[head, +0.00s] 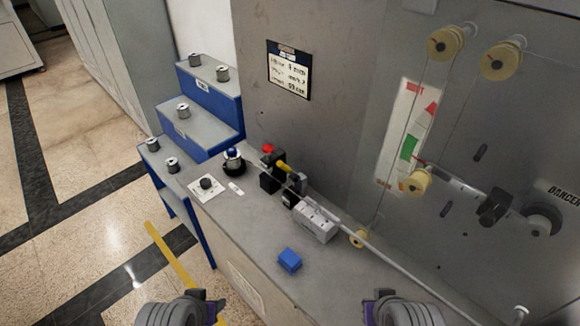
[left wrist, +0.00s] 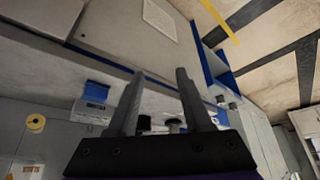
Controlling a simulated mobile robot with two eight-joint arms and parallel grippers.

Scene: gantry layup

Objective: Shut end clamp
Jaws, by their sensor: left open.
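A black clamp (head: 271,180) with a yellow lever (head: 285,167) stands on the grey bench, at the far end of a long thin rod; I take it for the end clamp. The lever sticks out at a slant, and I cannot tell whether the clamp is shut. My left gripper (left wrist: 160,74) is open and empty in the left wrist view, its two fingers apart. In the head view my left arm is at the bottom left, well short of the clamp. My right gripper (head: 374,310) is at the bottom edge; its fingers are not clear.
On the bench (head: 245,215) are a grey block (head: 316,222), a blue block (head: 289,261), a dial plate (head: 207,188), a dark round fixture (head: 234,162) and a red button (head: 268,148). Blue steps (head: 205,125) with spools stand behind left. A panel with pulleys (head: 446,43) rises right.

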